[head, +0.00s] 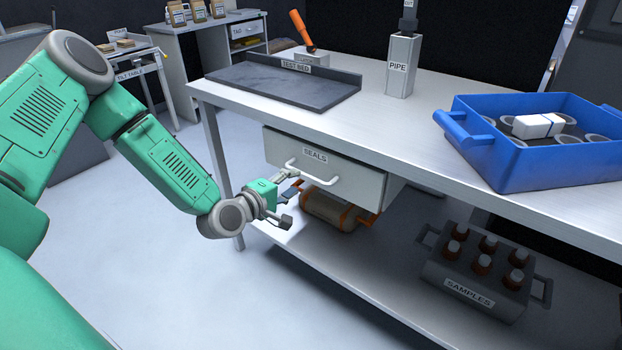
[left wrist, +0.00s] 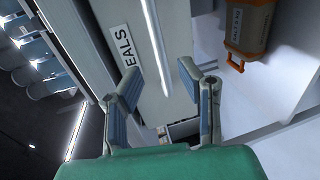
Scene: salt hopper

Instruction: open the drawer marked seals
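The drawer marked SEALS (head: 322,181) hangs under the tabletop, with a pale bar handle (head: 316,175) across its front. The drawer looks shut or nearly so; I cannot tell exactly. My left gripper (head: 288,208) is just in front of and below the left part of the handle. In the left wrist view, the gripper (left wrist: 160,85) is open, its two fingers apart with the handle bar (left wrist: 155,45) ahead between them. The SEALS label (left wrist: 126,47) lies beyond the left finger. I cannot tell that either finger touches the handle. My right gripper is not in view.
An orange-trimmed canister (head: 335,209) lies on the lower shelf below the drawer; it also shows in the left wrist view (left wrist: 249,25). A SAMPLES crate (head: 470,285) stands further right. On the tabletop are a blue crate (head: 470,150), the PIPE block (head: 401,70) and the test bed (head: 280,88).

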